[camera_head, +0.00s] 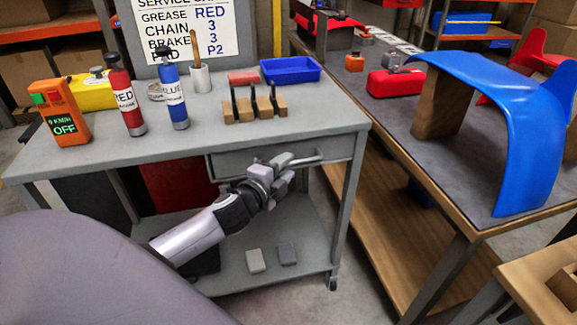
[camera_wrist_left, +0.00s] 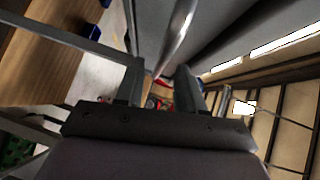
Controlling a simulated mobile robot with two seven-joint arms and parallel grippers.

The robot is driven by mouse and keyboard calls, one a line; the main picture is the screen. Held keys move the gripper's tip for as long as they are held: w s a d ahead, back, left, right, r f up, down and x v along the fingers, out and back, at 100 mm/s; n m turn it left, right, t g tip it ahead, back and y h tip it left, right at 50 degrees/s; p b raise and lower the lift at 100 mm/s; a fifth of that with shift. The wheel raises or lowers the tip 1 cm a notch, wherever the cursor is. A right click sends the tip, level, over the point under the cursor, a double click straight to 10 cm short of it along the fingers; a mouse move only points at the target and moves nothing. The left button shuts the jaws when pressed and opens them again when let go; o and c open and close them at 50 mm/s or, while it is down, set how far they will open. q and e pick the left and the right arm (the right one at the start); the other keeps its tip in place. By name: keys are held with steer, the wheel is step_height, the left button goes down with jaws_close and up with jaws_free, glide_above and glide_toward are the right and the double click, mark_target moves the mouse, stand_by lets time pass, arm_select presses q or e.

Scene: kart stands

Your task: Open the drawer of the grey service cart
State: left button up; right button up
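The grey service cart (camera_head: 190,150) stands in front of me, with a drawer (camera_head: 232,163) under the right part of its top. The drawer front looks flush with the cart. Its bar handle (camera_head: 308,160) sticks out to the right of my left gripper (camera_head: 285,168), which is right at the drawer front and hides part of it. In the left wrist view the two fingers (camera_wrist_left: 158,90) are apart, and the handle bar (camera_wrist_left: 178,38) runs toward the gap between them. Whether they touch it I cannot tell. My right gripper is not in view.
Red (camera_head: 122,95) and blue (camera_head: 172,97) bottles, an orange device (camera_head: 62,112), a wooden rack (camera_head: 254,106) and a blue tray (camera_head: 290,71) stand on the cart. A workbench (camera_head: 430,118) with a blue panel (camera_head: 490,80) stands close on the right.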

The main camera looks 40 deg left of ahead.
arm_select(q)
steer(key=shift+w+f, duration=0.2)
steer(key=shift+w, duration=0.8)
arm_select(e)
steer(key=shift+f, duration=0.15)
